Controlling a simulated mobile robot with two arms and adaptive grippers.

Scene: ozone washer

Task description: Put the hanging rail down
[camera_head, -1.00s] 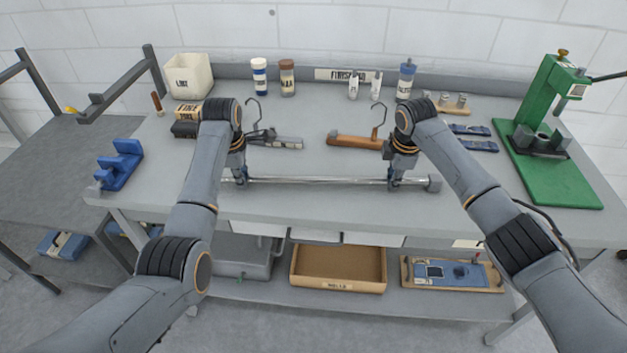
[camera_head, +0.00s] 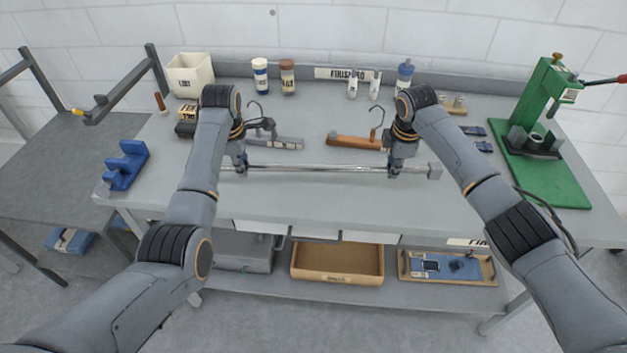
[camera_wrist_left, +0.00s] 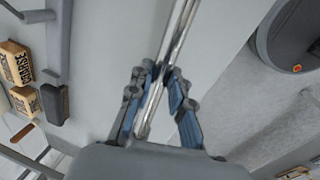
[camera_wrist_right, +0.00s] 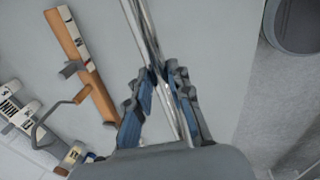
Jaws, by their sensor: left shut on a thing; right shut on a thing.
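The hanging rail (camera_head: 315,168) is a long shiny metal bar lying across the view over the front part of the workbench (camera_head: 330,205). My left gripper (camera_head: 240,170) is shut on the rail near its left end. In the left wrist view the rail (camera_wrist_left: 178,35) passes between the blue-padded fingers, and the right wrist view shows the rail (camera_wrist_right: 143,30) likewise. I cannot tell whether the rail touches the bench top.
A grey hanger (camera_head: 275,142) and a wooden hanger (camera_head: 355,142) lie just behind the rail. A blue stand (camera_head: 125,168) is at the left edge, a green press (camera_head: 545,140) at the right. Bottles and a white bin (camera_head: 190,75) stand at the back. The front strip is clear.

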